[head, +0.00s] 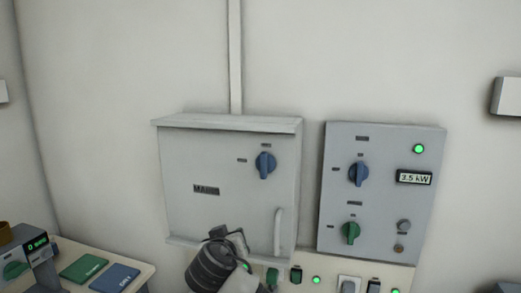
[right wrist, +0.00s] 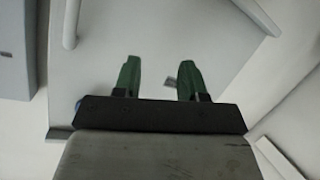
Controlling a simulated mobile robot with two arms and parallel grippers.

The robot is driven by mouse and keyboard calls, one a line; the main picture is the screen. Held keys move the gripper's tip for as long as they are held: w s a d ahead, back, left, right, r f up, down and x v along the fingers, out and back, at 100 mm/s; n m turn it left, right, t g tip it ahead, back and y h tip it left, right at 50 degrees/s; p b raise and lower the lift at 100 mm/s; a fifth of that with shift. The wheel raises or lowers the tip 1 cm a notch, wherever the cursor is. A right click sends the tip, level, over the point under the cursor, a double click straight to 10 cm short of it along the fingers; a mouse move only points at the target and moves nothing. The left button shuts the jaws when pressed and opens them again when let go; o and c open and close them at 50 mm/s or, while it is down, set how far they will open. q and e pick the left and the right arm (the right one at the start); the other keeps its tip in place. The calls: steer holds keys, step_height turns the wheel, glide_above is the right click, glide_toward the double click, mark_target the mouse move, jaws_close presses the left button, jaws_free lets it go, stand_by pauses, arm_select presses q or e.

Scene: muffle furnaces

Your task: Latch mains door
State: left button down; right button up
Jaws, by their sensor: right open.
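The grey mains box (head: 225,215) is on the wall, its front door marked with a dark label (head: 206,189). The door looks shut or nearly so. A blue rotary knob (head: 265,164) sits at its upper right, with its grip roughly upright. A pale vertical bar handle (head: 278,232) is at the lower right; it also shows in the right wrist view (right wrist: 70,25). My right gripper (right wrist: 159,75) has green fingers, apart and empty, facing the door. In the head view it is low in front of the box, left of the handle. My left gripper is out of view.
A control panel (head: 380,190) with blue and green knobs and a 3.5 kW display is right of the box. Switches and green lamps line a strip (head: 330,275) below. A bench with green (head: 84,268) and blue (head: 115,277) pads is at lower left.

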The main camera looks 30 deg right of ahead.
mark_target(263, 157)
steer(key=s+d+r+m+h+p, duration=0.1)
steer(key=s+r+m+h, duration=0.15)
steer(key=r, duration=0.65)
steer(key=s+d+r+m+h, duration=0.1)
steer(key=s+r+m+h, duration=0.2)
steer(key=r, duration=0.7)
steer(key=shift+m+y, duration=0.35)
steer(key=shift+y, duration=0.2)
steer(key=p+x, duration=0.4)
steer(key=x, duration=0.5)
steer(key=shift+a+f, duration=0.1)
steer(key=shift+w+d+f, duration=0.15)
steer(key=shift+w+d, duration=0.25)
steer(key=shift+w, duration=0.05)
jaws_close()
